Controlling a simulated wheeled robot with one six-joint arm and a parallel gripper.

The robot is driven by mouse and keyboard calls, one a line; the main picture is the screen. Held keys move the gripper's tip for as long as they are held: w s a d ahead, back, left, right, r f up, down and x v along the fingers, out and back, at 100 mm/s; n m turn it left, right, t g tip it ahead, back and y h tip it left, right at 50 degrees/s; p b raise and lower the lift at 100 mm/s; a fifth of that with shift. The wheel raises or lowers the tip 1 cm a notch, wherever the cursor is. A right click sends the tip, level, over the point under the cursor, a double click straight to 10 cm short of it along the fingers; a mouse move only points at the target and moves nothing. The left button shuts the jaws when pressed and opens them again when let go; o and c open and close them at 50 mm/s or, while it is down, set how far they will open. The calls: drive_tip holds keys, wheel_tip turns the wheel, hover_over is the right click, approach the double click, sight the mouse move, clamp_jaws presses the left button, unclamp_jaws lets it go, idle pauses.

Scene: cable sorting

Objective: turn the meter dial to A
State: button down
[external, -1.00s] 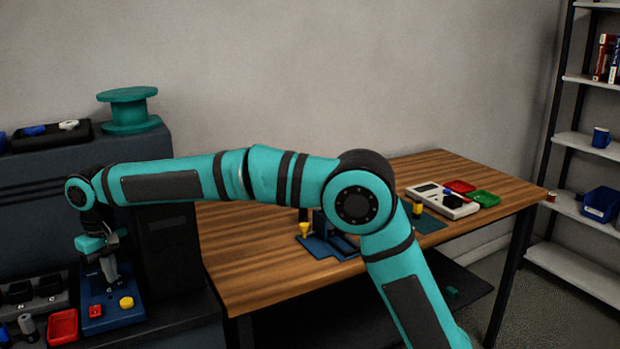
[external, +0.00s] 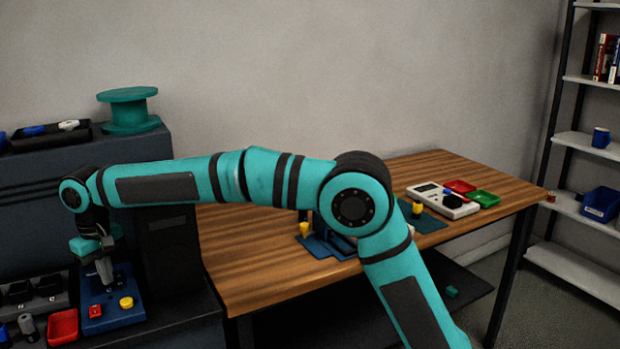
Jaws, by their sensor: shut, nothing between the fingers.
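My gripper (external: 106,280) is at the far left, pointing down over a blue panel (external: 124,317). It is shut and holds nothing that I can see. The panel has a red button (external: 95,311) and a yellow round knob (external: 127,302). The fingertips are close to the panel's rear part; I cannot tell whether they touch it. A white meter-like device (external: 464,212) with a dark display and a black round dial (external: 453,201) lies on the wooden table at the right, far from my gripper. Its dial markings and setting are too small to read.
Red (external: 459,186) and green (external: 485,198) trays lie beside the white device. A blue fixture (external: 322,245) stands on the wooden table (external: 245,270). A teal spool (external: 128,110) sits above.

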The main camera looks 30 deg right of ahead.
drive_tip(key=shift+s, duration=0.1)
drive_tip(key=shift+s, duration=0.25)
wheel_tip(320, 180, up, 6)
idle(0.5)
drive_tip(key=shift+r, duration=0.1)
wheel_tip(320, 180, up, 6)
drive_tip(key=w+d, duration=0.2)
drive_tip(key=shift+s+f, duration=0.2)
drive_tip(key=shift+f, duration=5.95)
